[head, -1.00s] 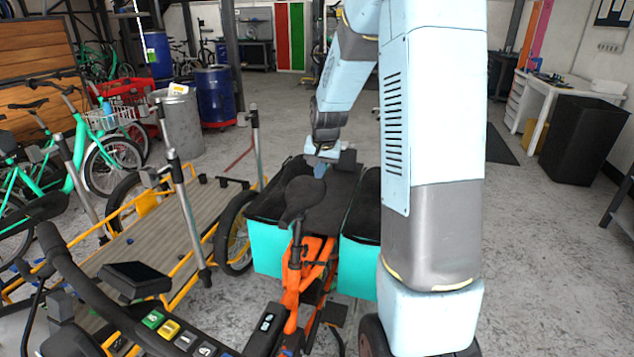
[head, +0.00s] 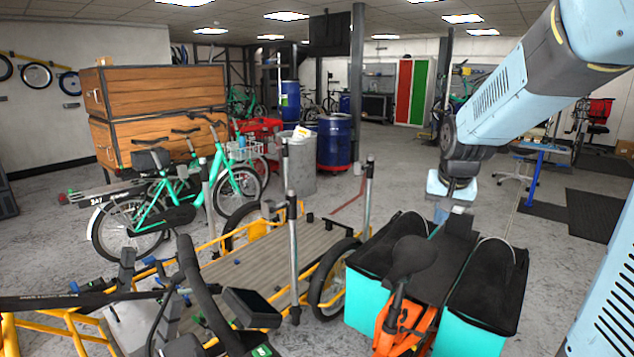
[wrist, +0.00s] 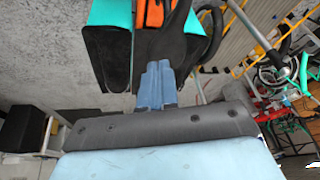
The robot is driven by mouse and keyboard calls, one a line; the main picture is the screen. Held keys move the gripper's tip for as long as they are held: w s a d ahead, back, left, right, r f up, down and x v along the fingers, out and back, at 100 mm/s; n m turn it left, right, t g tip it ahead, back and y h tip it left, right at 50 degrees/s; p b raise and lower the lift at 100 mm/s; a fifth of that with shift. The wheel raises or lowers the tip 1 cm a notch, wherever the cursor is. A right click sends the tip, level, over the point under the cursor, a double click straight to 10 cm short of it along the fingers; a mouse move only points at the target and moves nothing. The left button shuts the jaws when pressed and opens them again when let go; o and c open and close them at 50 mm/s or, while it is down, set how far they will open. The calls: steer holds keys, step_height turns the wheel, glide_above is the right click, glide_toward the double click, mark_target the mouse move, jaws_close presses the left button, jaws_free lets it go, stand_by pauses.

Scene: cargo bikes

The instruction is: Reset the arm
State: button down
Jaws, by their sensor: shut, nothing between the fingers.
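My gripper (wrist: 157,84) shows in the wrist view with its blue fingers together and nothing between them. In the head view my pale blue arm comes in from the upper right, and the gripper (head: 441,213) points down above the rear of an orange cargo bike (head: 407,325). The bike has a black saddle (head: 414,258) and teal panniers (head: 467,336) with black tops. I cannot tell in the head view how far the fingertips are from the bike's black rear deck.
A flatbed cargo bike with a wooden deck (head: 262,262) and upright metal posts stands to the left. Green bikes (head: 173,214), wooden crates (head: 160,98), a metal bin (head: 299,168) and a blue barrel (head: 334,140) stand behind it. Open grey floor (head: 400,160) lies beyond the orange bike.

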steer(key=s+a+r+n, duration=0.2)
steer(key=s+r, duration=0.1)
steer(key=s, duration=0.8)
steer(key=s+a+r+n+t, duration=0.1)
steer(key=s+a+r, duration=0.1)
steer(key=s, duration=0.8)
steer(key=shift+s+a+r+n+y, duration=0.3)
steer(key=shift+s+a+r+n, duration=0.05)
steer(key=shift+s+r+n, duration=0.1)
